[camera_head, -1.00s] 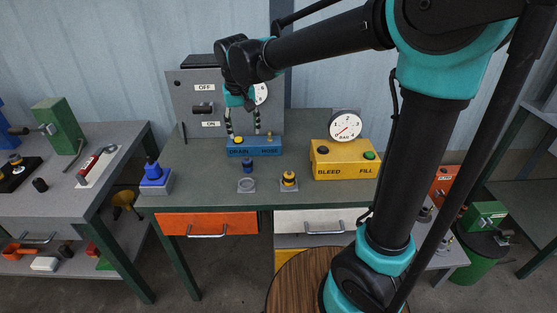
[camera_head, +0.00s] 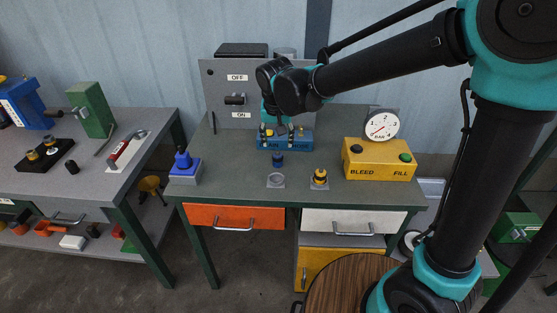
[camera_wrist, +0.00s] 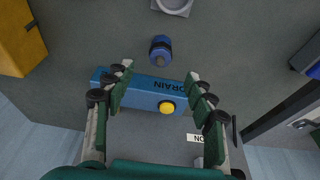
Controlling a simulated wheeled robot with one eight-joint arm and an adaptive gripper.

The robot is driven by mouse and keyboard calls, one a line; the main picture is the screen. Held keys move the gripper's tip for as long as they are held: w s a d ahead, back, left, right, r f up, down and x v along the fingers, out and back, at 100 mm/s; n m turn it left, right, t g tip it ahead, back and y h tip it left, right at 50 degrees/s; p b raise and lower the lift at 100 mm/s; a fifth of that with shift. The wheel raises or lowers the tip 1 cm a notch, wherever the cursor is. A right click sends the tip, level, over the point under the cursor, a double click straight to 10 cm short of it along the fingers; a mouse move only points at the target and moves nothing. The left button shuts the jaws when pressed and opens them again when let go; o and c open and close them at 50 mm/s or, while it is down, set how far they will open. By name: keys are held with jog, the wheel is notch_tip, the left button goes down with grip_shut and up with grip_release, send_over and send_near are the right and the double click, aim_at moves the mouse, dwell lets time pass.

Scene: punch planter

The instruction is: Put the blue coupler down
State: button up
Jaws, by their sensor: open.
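The blue coupler (camera_head: 278,160) is a small dark blue cylinder standing on the grey bench, just in front of the blue drain box (camera_head: 271,144) and behind a pale ring fixture (camera_head: 276,181). In the wrist view the coupler (camera_wrist: 161,50) is free of the fingers, beyond their tips. My gripper (camera_head: 282,134) is open and empty. In the head view its fingers overlap the drain box. In the wrist view the fingertips (camera_wrist: 160,71) lie either side of the box's face. The exact gap between the fingers and box cannot be told.
A black and yellow coupler (camera_head: 320,177) stands right of the ring. A yellow gauge box (camera_head: 378,162) is further right, a blue knobbed block (camera_head: 184,170) at left. A grey OFF/ON panel (camera_head: 219,98) stands behind. The bench front between has clear patches.

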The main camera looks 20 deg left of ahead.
aim_at(278, 154)
jog(key=x, duration=0.8)
jog(key=shift+f, duration=0.15)
grip_shut()
dwell(0.3)
